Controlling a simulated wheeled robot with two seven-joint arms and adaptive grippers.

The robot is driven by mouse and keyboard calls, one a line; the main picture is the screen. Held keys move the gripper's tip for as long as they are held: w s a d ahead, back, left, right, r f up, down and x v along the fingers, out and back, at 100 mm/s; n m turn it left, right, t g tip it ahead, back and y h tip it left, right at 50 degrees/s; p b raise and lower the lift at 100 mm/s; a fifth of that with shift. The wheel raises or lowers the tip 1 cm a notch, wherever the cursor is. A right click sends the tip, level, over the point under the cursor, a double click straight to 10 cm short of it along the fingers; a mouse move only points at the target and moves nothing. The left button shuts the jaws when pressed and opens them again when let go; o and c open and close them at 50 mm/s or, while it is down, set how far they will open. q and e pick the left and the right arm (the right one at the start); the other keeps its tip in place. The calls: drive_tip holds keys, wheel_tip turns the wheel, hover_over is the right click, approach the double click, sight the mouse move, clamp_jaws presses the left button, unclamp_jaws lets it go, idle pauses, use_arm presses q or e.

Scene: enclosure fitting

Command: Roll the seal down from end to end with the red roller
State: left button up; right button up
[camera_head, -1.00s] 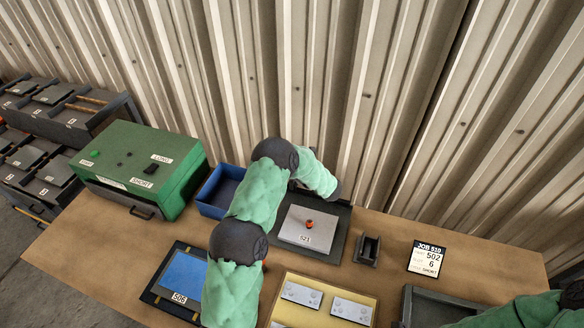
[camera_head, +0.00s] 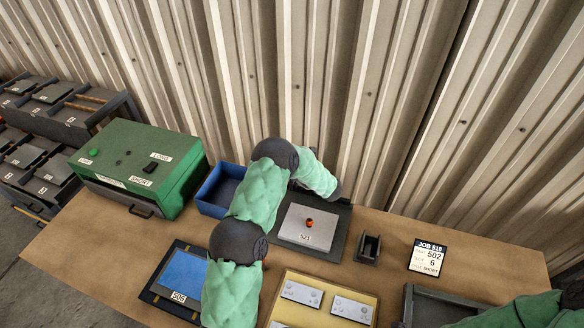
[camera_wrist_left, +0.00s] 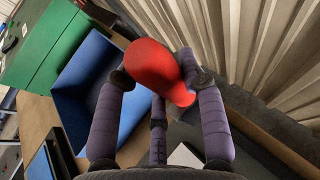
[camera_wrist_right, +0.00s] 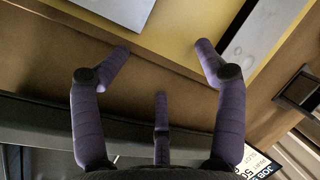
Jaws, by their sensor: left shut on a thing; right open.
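The red roller (camera_wrist_left: 150,65) is in my left gripper (camera_wrist_left: 155,70), whose fingers are closed around it in the left wrist view. In the head view my left arm reaches over the table toward the back, and its links hide the gripper there. No seal can be made out clearly. My right gripper (camera_wrist_right: 162,52) is open and empty, near the yellow tray.
A blue bin (camera_head: 207,208) stands beside the green machine (camera_head: 185,185) at the left. A blue panel labelled 506 (camera_head: 184,274), a yellow tray (camera_head: 377,297) with light plates, a small dark holder (camera_head: 369,248) and a job card (camera_head: 427,259) are on the table. A corrugated wall rises behind.

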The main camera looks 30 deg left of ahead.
use_arm(q)
drive_tip(key=shift+f+b, duration=0.3)
use_arm(e)
drive_tip(key=shift+w+f, duration=0.2)
drive_tip(key=shift+f, duration=0.2)
